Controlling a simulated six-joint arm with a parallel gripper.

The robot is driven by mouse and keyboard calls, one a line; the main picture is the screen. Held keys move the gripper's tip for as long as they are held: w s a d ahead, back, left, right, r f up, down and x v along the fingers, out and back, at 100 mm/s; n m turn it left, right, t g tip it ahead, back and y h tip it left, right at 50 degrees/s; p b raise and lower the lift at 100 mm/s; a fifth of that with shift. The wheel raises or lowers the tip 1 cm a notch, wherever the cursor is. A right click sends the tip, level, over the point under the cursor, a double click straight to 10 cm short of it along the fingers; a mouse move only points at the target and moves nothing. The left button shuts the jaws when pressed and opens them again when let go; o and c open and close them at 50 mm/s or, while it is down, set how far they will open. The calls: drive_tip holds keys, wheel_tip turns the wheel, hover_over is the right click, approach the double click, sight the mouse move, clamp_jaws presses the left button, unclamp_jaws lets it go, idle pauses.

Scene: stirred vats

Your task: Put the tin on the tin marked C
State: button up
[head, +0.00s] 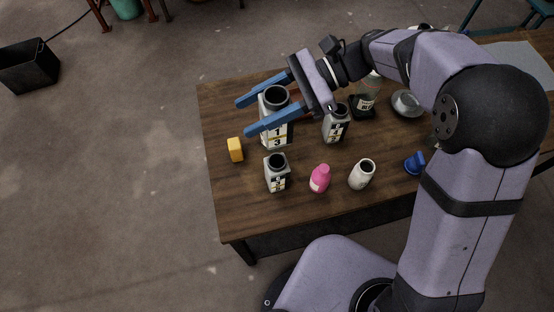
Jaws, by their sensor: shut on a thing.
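A large grey tin (268,104) with a dark open mouth and a label reading 1 and 3 is between the blue fingers of my gripper (246,118). My gripper is shut on it, and the nearer finger crosses in front of its label. I cannot tell whether its base touches the table. A smaller grey tin (277,174) stands just in front of it. Another grey tin (337,124) stands to the right, below the gripper body. Both have open mouths and labels too small to read surely, so I cannot tell which is marked C.
On the wooden table (235,205) are a yellow block (235,150), a pink bottle (320,179), a white container (361,175), a blue object (415,162), a dark-based bottle (364,103) and a metal dish (407,103). The table's left front area is clear.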

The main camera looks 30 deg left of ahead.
drive_tip(key=shift+s+d+r+m+y, duration=0.2)
drive_tip(key=shift+s+d+m+y, duration=0.1)
drive_tip(key=shift+s, duration=0.1)
drive_tip(key=shift+t, duration=0.3)
drive_tip(key=shift+f+p, duration=1.15)
drive_tip(key=shift+f, duration=3.85)
drive_tip(key=o, duration=1.2)
drive_tip(key=shift+f, duration=0.15)
drive_tip(key=b, duration=0.4)
approach(265, 138)
drive_tip(key=shift+w+f, duration=0.25)
drive_tip(key=shift+w, duration=0.05)
